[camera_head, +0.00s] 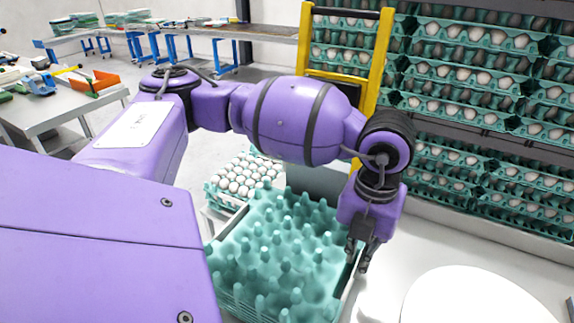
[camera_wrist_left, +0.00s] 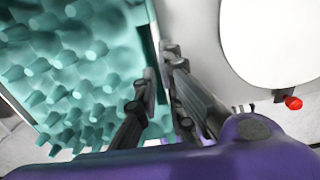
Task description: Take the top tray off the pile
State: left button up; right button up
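A pile of empty teal egg trays (camera_head: 285,256) stands low in the middle of the head view, and its studded top tray fills the left of the left wrist view (camera_wrist_left: 62,62). My left gripper (camera_head: 360,258) points down at the pile's right edge. In the left wrist view its fingers (camera_wrist_left: 160,76) are a little apart, one on the tray side and one on the outer side of the rim. Whether they touch the rim is not clear. My left arm hides the pile's near left part. My right gripper is in neither view.
A tray full of white eggs (camera_head: 240,179) stands behind the pile. Racks of filled egg trays (camera_head: 470,80) and a yellow frame (camera_head: 383,60) stand behind at right. A round white surface (camera_head: 475,295) lies right of the gripper. A red knob (camera_wrist_left: 293,103) shows beside it.

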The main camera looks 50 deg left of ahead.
pick_arm(q)
notch_tip(320, 180, down, 4)
jog(key=shift+d+r, duration=0.1)
jog(key=shift+r, duration=0.1)
jog(key=shift+f, duration=0.25)
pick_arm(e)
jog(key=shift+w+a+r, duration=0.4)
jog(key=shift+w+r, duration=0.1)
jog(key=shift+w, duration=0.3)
pick_arm(q)
grip_shut()
jog(key=shift+r, duration=0.1)
